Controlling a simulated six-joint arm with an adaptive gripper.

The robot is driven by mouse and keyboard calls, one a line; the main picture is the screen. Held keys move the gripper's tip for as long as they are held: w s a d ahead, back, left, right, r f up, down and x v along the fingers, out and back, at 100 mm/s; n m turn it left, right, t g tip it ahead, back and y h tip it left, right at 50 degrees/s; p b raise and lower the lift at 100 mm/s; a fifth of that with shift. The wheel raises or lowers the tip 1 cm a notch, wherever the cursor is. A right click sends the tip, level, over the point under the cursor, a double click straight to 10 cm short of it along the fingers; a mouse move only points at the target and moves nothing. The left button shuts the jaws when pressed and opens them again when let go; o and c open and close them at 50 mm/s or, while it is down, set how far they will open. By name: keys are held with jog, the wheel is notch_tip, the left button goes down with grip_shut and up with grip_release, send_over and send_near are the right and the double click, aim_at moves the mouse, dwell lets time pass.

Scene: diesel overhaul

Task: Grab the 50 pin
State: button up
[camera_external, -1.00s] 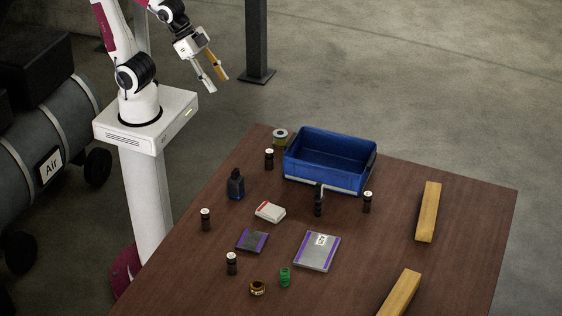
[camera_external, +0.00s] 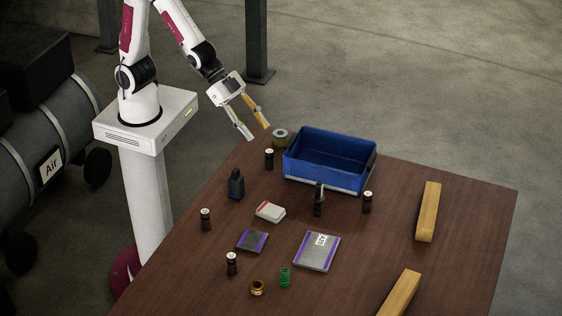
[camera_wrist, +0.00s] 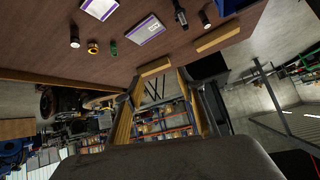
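Several short dark cylinders with pale tops, which look like the pins, stand upright on the brown table (camera_external: 385,270): one at the back left (camera_external: 269,159), one at the left (camera_external: 205,219), one at the front left (camera_external: 231,263) and one right of centre (camera_external: 367,202). Their markings are too small to read, so I cannot tell which is the 50 pin. My gripper (camera_external: 252,131) is open and empty, above the table's back left edge and apart from everything. The wrist view shows a pin (camera_wrist: 74,37) and another (camera_wrist: 204,18) near its top.
A blue bin (camera_external: 330,160) stands at the back, with a tape roll (camera_external: 280,137) beside it. A dark bottle (camera_external: 236,184), a white-red box (camera_external: 270,212), two purple-edged packs, a taller black part (camera_external: 319,200), a brass ring (camera_external: 257,288) and a green spring (camera_external: 285,277) lie around. Two wooden blocks are right.

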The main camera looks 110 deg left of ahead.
jog(key=w+d+f+m+h, duration=0.1)
jog(key=w+d+f, duration=0.3)
jog(key=d+f, duration=0.15)
jog(key=m+t+h, duration=0.1)
jog(key=m+h, duration=0.3)
jog(key=h, duration=0.3)
send_near(232, 260)
jog(key=shift+w+a+f, duration=0.1)
jog(key=shift+w+f, duration=0.6)
jog(key=shift+s+d+f, duration=0.25)
jog(key=shift+s+f, duration=0.1)
jog(key=shift+x, duration=1.3)
jog(key=shift+d, duration=0.1)
jog(key=shift+x, duration=2.5)
